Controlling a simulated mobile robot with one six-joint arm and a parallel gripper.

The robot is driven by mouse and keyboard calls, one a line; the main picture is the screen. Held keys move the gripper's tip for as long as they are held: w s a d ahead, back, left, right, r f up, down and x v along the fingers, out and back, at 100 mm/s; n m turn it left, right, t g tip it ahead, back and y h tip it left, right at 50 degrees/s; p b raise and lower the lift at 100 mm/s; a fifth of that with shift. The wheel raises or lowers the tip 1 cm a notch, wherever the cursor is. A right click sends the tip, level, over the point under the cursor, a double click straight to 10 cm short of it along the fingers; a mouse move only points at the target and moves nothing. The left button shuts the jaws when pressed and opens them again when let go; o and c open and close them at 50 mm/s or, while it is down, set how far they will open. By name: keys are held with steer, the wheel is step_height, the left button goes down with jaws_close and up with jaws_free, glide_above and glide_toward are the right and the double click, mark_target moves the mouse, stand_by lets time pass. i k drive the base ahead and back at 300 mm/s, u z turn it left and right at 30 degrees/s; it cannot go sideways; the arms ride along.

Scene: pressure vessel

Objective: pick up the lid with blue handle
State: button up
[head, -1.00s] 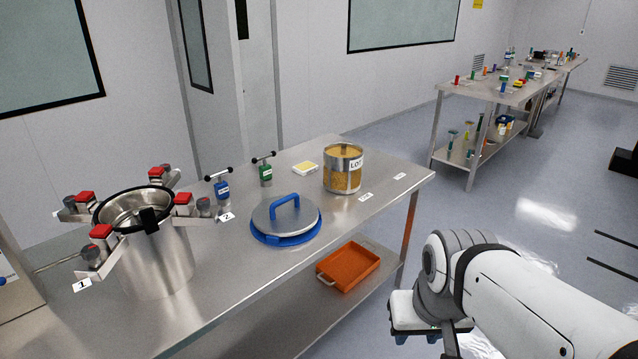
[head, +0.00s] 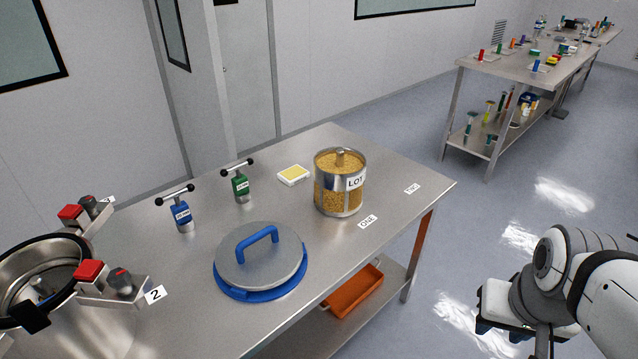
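The lid (head: 240,269) is a round grey metal disc with a blue arched handle (head: 257,244) on top. It lies flat on a blue ring (head: 262,293) on the steel table, near the table's front edge. My gripper (head: 505,325) is at the lower right of the head view, off the table's right side and well apart from the lid. Its fingers point down and are partly cut off or turned away, so I cannot tell whether it is open.
The open steel vessel (head: 100,325) with red-topped clamps stands left of the lid. A blue tool (head: 181,215), a green tool (head: 241,187), a yellow-topped block (head: 293,175) and the LOT container (head: 340,195) stand behind. An orange tray (head: 352,293) is on the lower shelf.

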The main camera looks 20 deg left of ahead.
mark_target(261, 255)
steer(key=u, duration=0.35)
steer(key=i, duration=0.85)
steer(key=u, duration=0.65)
